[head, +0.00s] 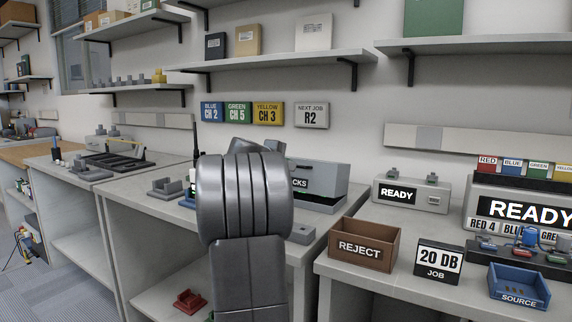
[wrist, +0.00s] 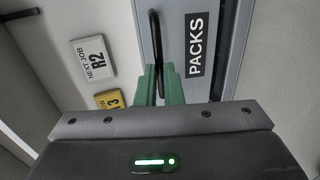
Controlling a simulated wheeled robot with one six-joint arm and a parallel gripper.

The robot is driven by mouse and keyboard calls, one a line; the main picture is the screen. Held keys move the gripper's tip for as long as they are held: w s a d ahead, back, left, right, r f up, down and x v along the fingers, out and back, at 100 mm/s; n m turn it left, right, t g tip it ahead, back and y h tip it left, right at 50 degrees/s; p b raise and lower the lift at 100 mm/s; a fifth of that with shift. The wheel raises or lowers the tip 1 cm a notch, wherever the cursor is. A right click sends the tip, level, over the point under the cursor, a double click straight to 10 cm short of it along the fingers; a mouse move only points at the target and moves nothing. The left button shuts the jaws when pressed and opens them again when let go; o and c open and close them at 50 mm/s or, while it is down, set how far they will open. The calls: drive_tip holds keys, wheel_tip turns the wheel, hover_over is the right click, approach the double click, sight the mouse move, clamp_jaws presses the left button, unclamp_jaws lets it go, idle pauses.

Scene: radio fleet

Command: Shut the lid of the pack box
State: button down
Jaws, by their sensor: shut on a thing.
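The pack box (head: 322,180) is a grey box on the middle bench in the head view. My arm covers its left part, so only "CKS" of its label shows. In the wrist view its grey panel (wrist: 226,25) fills the upper middle, with a black PACKS label (wrist: 195,45) and a black bar handle (wrist: 155,35). My gripper (wrist: 161,80) has its green fingers closed on the handle beside the label. The gripper is hidden behind my arm in the head view.
A wall shelf (head: 270,61) hangs above the pack box.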

drive_tip(key=shift+d+f, duration=0.2)
drive_tip(key=shift+f, duration=0.7)
drive_tip(key=c, duration=2)
unclamp_jaws()
drive_tip(key=o, duration=0.4)
drive_tip(key=shift+w+d+f+g, duration=0.3)
drive_tip(key=shift+w, duration=0.1)
drive_tip(key=shift+o, duration=0.4)
drive_tip(key=shift+r, duration=0.1)
wheel_tip(320, 180, up, 10)
drive_tip(key=p, duration=0.5)
drive_tip(key=shift+r, duration=0.25)
drive_tip(key=shift+a, duration=0.1)
